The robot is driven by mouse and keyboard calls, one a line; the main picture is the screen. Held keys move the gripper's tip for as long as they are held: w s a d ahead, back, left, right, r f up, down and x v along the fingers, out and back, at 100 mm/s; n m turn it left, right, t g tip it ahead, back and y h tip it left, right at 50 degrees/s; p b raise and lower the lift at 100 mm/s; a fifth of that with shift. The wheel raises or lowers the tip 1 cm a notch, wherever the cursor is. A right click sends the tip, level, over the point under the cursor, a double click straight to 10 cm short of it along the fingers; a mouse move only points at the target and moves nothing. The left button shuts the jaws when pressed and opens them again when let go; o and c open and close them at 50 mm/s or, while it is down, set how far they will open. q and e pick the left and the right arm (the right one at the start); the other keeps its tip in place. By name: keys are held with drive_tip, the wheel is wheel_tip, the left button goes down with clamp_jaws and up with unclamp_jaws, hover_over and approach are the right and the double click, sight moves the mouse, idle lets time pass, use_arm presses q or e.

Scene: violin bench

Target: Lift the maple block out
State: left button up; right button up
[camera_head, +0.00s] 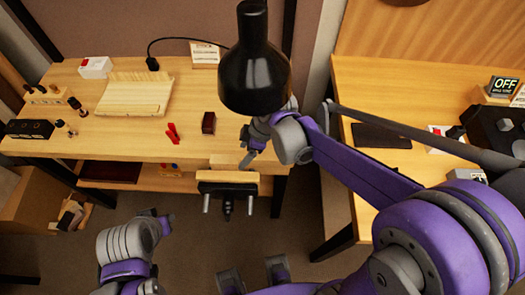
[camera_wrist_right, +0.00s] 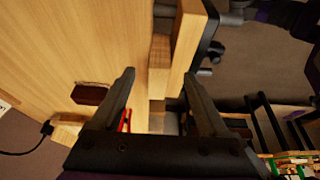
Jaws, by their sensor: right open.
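The maple block appears to be the pale wooden piece (camera_wrist_right: 160,50) between the bench edge and the wooden vise jaw (camera_wrist_right: 186,42) in the right wrist view. In the head view the vise (camera_head: 228,177) is at the bench's front right, with a pale piece (camera_head: 223,163) behind its jaw. My right gripper (camera_wrist_right: 160,82) is open, its two fingers apart and pointing toward the vise gap; nothing is clearly held. In the head view my right gripper (camera_head: 247,160) is beside the vise, partly hidden. My left gripper (camera_head: 166,224) is low, in front of the bench; its fingers are unclear.
A black lamp (camera_head: 254,70) hangs above the bench near my right arm. A dark brown box (camera_head: 208,122) and a red tool (camera_head: 173,133) lie on the bench (camera_head: 140,145). A pale wooden plate (camera_head: 134,97) is farther left. The bench's front middle is clear.

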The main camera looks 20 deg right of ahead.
sight(229, 159)
drive_tip(key=a, duration=0.1)
drive_tip(key=w+a, duration=0.1)
drive_tip(key=a, duration=0.1)
drive_tip(key=shift+a, duration=0.25)
drive_tip(key=shift+x, duration=2.5)
drive_tip(key=shift+d, duration=0.15)
clamp_jaws()
